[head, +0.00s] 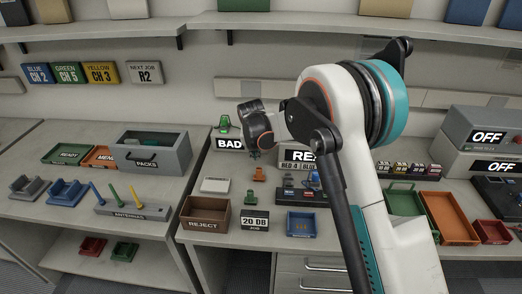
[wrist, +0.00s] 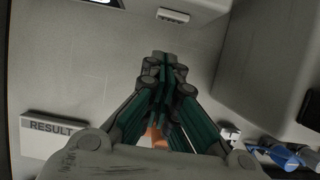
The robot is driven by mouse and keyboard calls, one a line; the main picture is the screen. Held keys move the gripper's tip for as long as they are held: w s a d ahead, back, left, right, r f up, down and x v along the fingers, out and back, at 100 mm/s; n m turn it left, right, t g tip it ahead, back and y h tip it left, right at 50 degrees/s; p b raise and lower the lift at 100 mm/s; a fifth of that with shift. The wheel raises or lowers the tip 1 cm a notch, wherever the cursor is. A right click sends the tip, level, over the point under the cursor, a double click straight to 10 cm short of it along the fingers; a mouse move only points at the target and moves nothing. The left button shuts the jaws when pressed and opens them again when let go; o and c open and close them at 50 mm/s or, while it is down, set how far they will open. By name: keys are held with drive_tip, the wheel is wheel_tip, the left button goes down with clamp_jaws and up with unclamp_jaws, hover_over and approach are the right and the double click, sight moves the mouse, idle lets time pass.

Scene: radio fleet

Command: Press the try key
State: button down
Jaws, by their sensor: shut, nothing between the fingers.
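My gripper (head: 254,154) hangs over the middle bench in the head view, in front of the BAD sign (head: 230,144). In the wrist view its green-sided fingers (wrist: 162,62) are together and empty. A display with large letters (head: 296,155) behind the console is partly hidden by my arm.
An orange piece (head: 259,173) stands below my gripper. A RESULT plate (wrist: 50,130) lies left in the wrist view. Grey OFF units (head: 487,138) stand right.

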drive_tip(key=p+v, duration=0.3)
drive_tip(key=v, duration=0.7)
idle(0.4)
